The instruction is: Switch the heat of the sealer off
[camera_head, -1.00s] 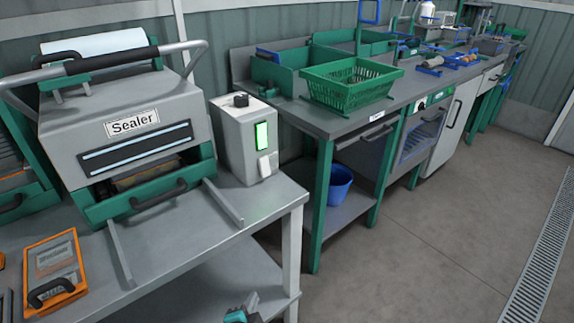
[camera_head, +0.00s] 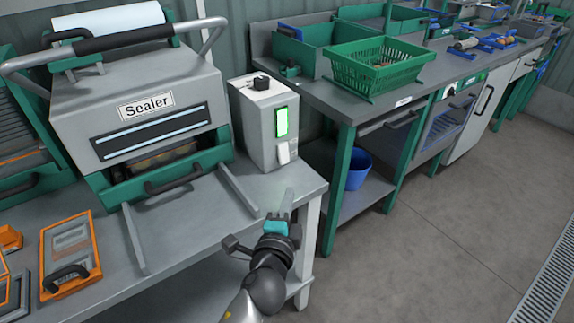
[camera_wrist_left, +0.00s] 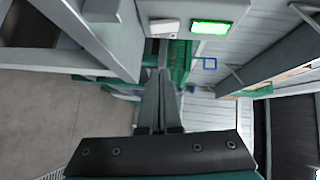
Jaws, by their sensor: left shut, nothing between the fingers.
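The sealer (camera_head: 135,85) stands on the grey bench, its name on a white label and its green drawer part-way out. To its right is a grey control box (camera_head: 257,130) with a black knob (camera_head: 261,81) on top, a lit green display (camera_head: 281,122) and a white switch (camera_head: 287,152) below the display. The wrist view also shows the lit display (camera_wrist_left: 211,27) and the white switch (camera_wrist_left: 164,26). My left gripper (camera_head: 288,197) is shut and empty, in front of and below the switch, apart from it. My right gripper is out of view.
An orange-framed tray (camera_head: 70,240) with a black handle lies on the bench at left. A second bench to the right carries a green basket (camera_head: 375,67) and green bins. A blue bucket (camera_head: 357,170) stands on its lower shelf. The floor at right is clear.

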